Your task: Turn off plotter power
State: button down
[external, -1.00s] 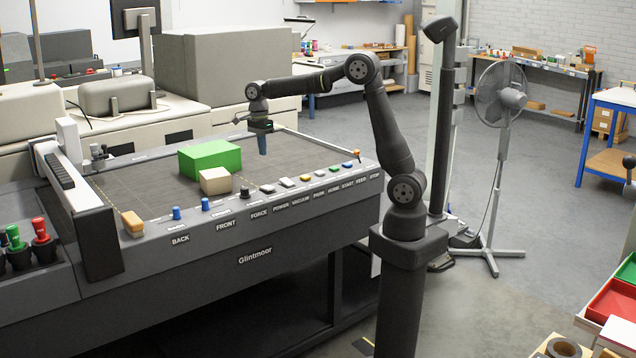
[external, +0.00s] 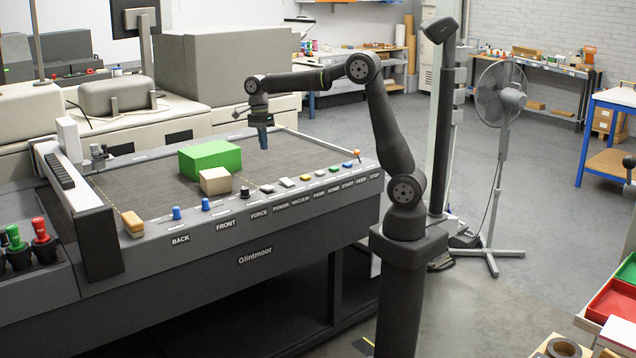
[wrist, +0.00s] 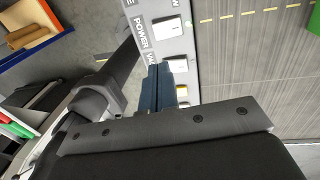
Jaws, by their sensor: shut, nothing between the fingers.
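The plotter's front panel carries a row of labelled controls. In the wrist view the POWER switch (wrist: 167,28) is a small white rocker in a grey frame, beside its POWER label; I cannot tell its position. In the external view it is the control (external: 267,188) just right of the black FORCE knob (external: 244,193). My gripper (external: 264,153) is over the plotter bed, behind the panel and apart from it. Its blue fingers (wrist: 160,68) are shut and empty. In the wrist view they overlap the panel near the VACUUM switch (wrist: 177,65).
A green block (external: 210,158) and a smaller beige block (external: 215,181) stand on the bed left of my gripper. The gantry (external: 80,200) is at the bed's left end. Other controls include two blue-topped ones (external: 176,213) and the STOP control (external: 357,155).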

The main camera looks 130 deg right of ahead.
aim_at(269, 187)
jog(key=f, duration=0.4)
jog(key=a+f, duration=0.1)
jog(key=f, duration=0.4)
jog(key=a+f, duration=0.1)
jog(key=f, duration=0.4)
jog(key=shift+a, duration=0.1)
jog(key=shift+r, duration=0.1)
jog(key=shift+a+f+h, duration=0.15)
jog(key=shift+f+h, duration=0.15)
jog(key=shift+d+r, duration=0.2)
jog(key=shift+d, duration=0.65)
